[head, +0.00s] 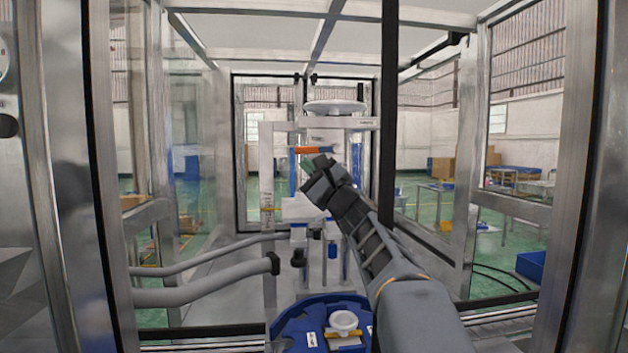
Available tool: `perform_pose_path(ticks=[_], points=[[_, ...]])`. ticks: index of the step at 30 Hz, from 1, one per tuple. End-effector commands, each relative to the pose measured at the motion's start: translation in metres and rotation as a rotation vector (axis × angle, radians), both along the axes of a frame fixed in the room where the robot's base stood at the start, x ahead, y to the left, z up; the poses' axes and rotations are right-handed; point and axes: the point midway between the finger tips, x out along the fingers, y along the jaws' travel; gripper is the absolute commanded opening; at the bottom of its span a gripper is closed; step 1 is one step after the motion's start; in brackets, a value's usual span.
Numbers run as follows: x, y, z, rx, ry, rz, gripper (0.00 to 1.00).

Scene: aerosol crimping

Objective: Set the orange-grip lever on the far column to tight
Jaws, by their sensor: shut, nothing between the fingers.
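The orange-grip lever (312,150) shows as a short orange bar lying about level on the far column (346,138), in the middle of the head view. Its right end is close to a pale part of the column. My gripper (316,166) reaches in from the lower right, with its dark fingers just below the orange grip in the picture. The fingers are shut and hold nothing. I cannot tell whether they touch the lever. The gripper hides part of the column behind it. Any marking for tight is too small to read.
A metal frame with clear panels encloses the machine; a dark upright (389,110) stands right of my gripper. Grey hoses (205,290) run in from the left. A blue round turntable (290,330) with a white part (344,321) lies below. A white disc (334,107) tops the column.

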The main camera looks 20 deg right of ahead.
Motion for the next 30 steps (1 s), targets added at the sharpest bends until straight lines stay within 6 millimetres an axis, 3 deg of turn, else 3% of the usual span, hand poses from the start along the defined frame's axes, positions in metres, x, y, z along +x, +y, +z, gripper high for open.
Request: perform_pose_path(ticks=[30], points=[[0.001,0.0042,0.0051,-0.001,-0.001,0.0,0.0]])
